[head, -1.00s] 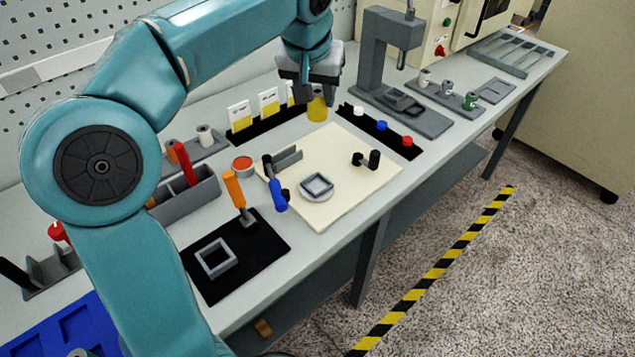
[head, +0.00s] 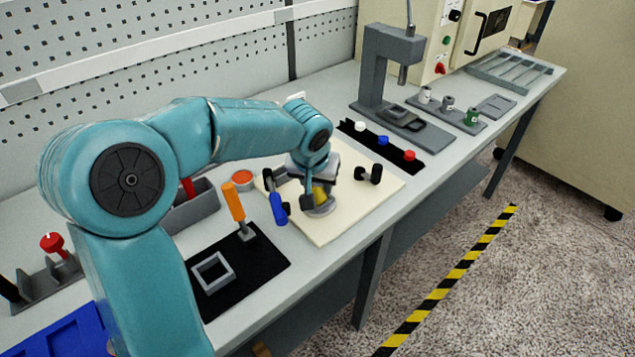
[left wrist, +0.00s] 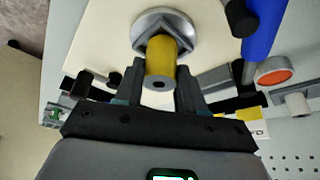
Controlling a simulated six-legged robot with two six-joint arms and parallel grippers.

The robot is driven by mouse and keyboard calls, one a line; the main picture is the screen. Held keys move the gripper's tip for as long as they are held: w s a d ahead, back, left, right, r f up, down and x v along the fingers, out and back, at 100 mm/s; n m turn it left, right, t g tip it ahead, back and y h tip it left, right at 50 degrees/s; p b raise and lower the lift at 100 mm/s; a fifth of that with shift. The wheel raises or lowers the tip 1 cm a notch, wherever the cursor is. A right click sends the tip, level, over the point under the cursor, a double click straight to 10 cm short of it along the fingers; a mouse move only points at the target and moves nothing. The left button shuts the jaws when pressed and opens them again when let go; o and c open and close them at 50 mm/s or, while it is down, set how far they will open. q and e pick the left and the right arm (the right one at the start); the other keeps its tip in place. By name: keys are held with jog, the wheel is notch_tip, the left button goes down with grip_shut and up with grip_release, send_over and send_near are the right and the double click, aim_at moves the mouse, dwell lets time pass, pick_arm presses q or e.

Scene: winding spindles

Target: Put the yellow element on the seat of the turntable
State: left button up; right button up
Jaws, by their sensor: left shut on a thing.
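The yellow element (head: 320,197) is a small cylinder held between the fingers of my left gripper (head: 314,196). In the left wrist view the yellow element (left wrist: 160,62) sits between the two dark fingertips of my left gripper (left wrist: 160,84), with its dark-holed end facing the camera. The turntable (head: 322,210) is a round grey disc on the cream board. In the left wrist view the turntable (left wrist: 143,22) and its raised square seat (left wrist: 150,42) lie directly behind the element. I cannot tell whether the element touches the seat. My right gripper is not in view.
The cream board (head: 330,232) also bears a blue-handled tool (head: 279,208) close left of the gripper and a black fixture (head: 370,174) to its right. A black mat (head: 250,262) holds an orange-handled tool (head: 234,203) and a grey square frame (head: 212,272).

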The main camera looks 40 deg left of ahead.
pick_arm(q)
jog(key=shift+f, duration=0.2)
jog(key=o, duration=1.2)
jog(key=shift+r, duration=0.1)
jog(key=shift+c, duration=0.2)
jog(key=shift+r, duration=0.45)
jog(key=v, duration=1.1)
jog(key=shift+s+r+p, duration=0.2)
jog(key=shift+p, duration=0.25)
jog(key=shift+d, duration=0.1)
